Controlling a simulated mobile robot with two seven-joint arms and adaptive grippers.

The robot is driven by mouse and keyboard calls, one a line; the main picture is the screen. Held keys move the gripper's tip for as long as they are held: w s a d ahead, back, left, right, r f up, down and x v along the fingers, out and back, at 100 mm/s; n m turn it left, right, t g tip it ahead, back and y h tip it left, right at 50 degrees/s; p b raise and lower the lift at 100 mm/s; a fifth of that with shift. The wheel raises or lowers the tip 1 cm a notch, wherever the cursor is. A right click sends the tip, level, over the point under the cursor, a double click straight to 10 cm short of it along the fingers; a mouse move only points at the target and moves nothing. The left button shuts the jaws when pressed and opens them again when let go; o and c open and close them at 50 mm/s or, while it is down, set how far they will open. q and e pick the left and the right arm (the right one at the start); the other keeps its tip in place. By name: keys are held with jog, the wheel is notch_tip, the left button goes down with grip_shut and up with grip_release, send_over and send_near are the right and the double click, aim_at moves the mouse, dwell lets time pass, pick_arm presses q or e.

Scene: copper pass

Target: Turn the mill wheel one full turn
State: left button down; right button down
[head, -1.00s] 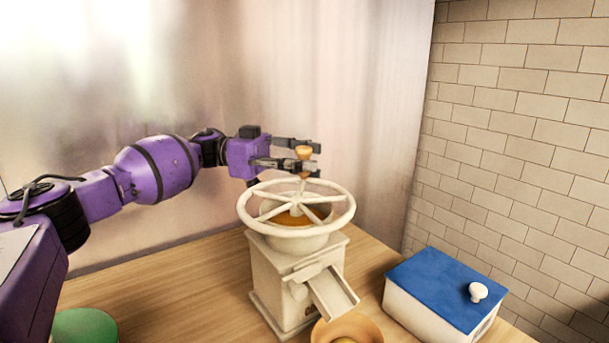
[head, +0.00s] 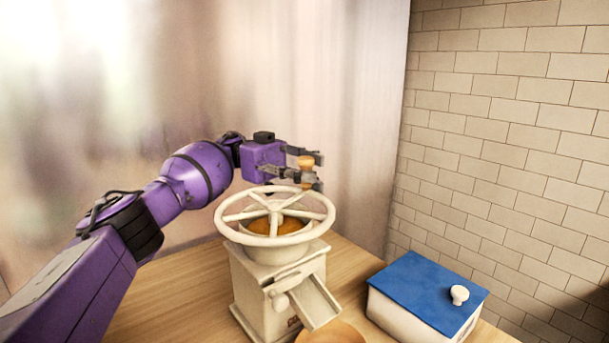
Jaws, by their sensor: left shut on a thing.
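The mill (head: 262,297) is a cream box with a chute, standing on the wooden counter. Its cream spoked wheel (head: 240,233) lies flat on top, above a bowl with orange-brown contents (head: 272,226). A wooden knob (head: 306,163) stands up at the wheel's far right rim. My left gripper (head: 306,172) is shut on this knob, with a finger on either side, reaching in from the left above the wheel's far side. The knob's lower end is partly hidden by the fingers. My right gripper is not in view.
A white box with a blue lid (head: 426,288) and white knob stands right of the mill. An orange bowl (head: 331,335) sits below the chute, cut off by the frame. A tiled wall rises at the right. Bare counter (head: 180,305) lies left of the mill.

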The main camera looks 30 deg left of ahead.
pick_arm(q)
jog(key=shift+r, duration=0.1)
jog(key=c, duration=1.6)
grip_release()
jog(key=shift+d, duration=0.1)
jog(key=shift+o, duration=0.2)
notch_tip(320, 180, up, 10)
jog(key=shift+f, duration=0.1)
jog(key=shift+c, duration=0.4)
